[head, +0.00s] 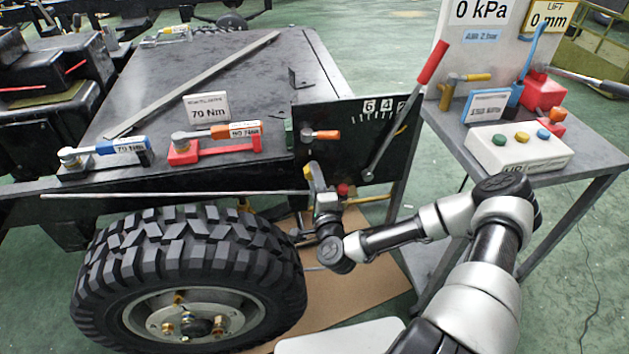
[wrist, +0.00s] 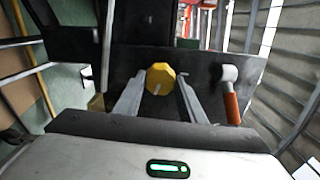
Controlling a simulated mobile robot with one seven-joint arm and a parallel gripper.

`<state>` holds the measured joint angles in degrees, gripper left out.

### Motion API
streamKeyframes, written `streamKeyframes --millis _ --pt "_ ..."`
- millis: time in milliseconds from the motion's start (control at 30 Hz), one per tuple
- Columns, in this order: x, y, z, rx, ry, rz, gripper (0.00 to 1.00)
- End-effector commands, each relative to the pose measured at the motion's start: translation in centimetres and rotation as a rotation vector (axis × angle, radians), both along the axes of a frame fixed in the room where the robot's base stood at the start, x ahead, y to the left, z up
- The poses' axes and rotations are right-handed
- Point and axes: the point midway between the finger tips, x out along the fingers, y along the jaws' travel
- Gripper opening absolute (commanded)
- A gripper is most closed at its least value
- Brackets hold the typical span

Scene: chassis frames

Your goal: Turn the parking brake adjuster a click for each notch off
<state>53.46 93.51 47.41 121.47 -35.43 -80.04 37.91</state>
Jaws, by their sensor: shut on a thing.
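The adjuster, a yellow faceted knob (wrist: 160,77) with a pale line on its face, sits between my fingertips in the wrist view. My gripper (wrist: 160,88) is shut on it, one finger on each side. The parking brake lever (head: 400,120) has a red grip and leans up to the right. The panel carries white ticks and number plates (head: 385,105), the rightmost partly hidden by the lever.
An orange-handled tool (head: 322,135) projects from the panel and appears close to my right finger in the wrist view (wrist: 230,95). A large tyre (head: 190,260) stands left of my arm. Red (head: 215,147) and blue (head: 105,150) torque wrenches lie on the deck. A grey side table (head: 590,165) stands right.

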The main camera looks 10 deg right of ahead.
Motion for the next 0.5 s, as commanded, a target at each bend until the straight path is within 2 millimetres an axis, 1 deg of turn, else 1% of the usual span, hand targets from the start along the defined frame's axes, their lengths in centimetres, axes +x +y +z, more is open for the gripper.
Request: streamKeyframes --millis 200,500 --pt "-0.04 -0.04 -0.10 0.114 0.000 -0.001 0.14" --pt "-0.04 0.00 -0.07 0.181 0.001 0.000 0.14"
